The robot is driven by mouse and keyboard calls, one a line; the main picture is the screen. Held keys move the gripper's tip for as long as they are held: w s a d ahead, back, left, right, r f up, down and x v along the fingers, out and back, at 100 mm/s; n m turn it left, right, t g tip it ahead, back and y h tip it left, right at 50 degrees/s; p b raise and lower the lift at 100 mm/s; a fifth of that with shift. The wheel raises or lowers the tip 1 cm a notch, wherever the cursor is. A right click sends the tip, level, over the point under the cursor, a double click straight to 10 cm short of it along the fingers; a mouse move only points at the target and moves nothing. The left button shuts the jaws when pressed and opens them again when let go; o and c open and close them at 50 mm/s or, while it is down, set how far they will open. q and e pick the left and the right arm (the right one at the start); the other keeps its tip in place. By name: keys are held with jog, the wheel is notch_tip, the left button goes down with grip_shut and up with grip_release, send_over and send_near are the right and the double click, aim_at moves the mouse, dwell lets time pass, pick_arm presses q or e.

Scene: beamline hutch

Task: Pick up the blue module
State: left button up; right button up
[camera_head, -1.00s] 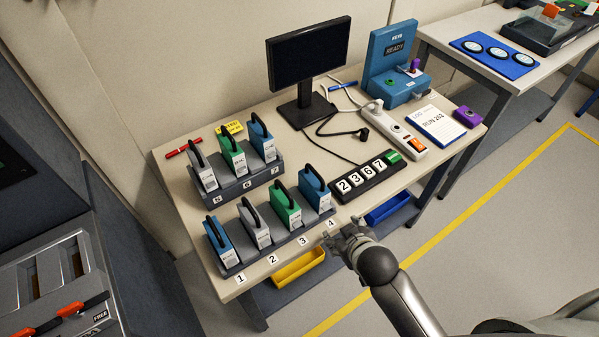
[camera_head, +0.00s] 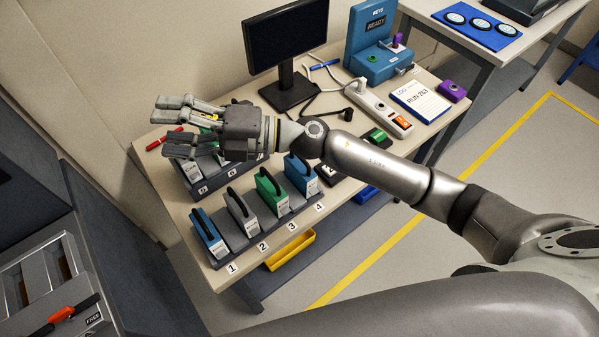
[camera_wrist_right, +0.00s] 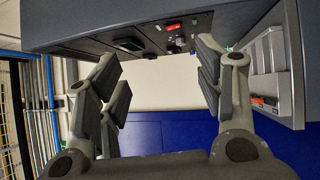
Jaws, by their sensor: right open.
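A blue module (camera_head: 208,232) with a black handle stands upright in the front rack (camera_head: 245,241) above label 1. Another blue module (camera_head: 299,176) stands in the same rack at label 4. Between them are a grey module (camera_head: 240,213) and a green module (camera_head: 271,192). The back rack (camera_head: 205,187) is mostly covered by my right gripper (camera_head: 172,123), so its blue module cannot be made out. The right gripper is open and empty, its fingers pointing left above the back rack. Its spread fingers also show in the right wrist view (camera_wrist_right: 160,85). My left gripper is out of view.
A red pen (camera_head: 163,138) lies at the left edge. A yellow bin (camera_head: 291,249) is below the front edge.

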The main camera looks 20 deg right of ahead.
notch_tip(320, 180, down, 6)
jog(key=s+n+g+h, duration=0.2)
jog(key=n+g+h, duration=0.2)
jog(key=n+g, duration=0.1)
jog(key=n+g+h, duration=0.1)
jog(key=n+h, duration=0.1)
jog(key=h, duration=1.1)
send_near(300, 164)
jog(key=s, duration=0.1)
jog(key=x, duration=0.1)
jog(key=p+x, duration=0.1)
jog(key=x, duration=0.2)
jog(key=shift+d+f+p, duration=0.2)
jog(key=shift+f+p, duration=0.1)
jog(key=shift+f, duration=0.15)
jog(key=shift+a+f+p, duration=0.25)
jog(key=shift+f+p, duration=0.2)
jog(key=shift+f, duration=0.05)
jog(key=x, duration=0.1)
jog(key=p+x, duration=0.1)
jog(key=x, duration=0.1)
jog(key=shift+w+a+f, duration=0.15)
jog(key=shift+w+a, duration=0.05)
jog(key=shift+w, duration=0.15)
jog(key=shift+f, duration=0.5)
jog(key=c, duration=1.2)
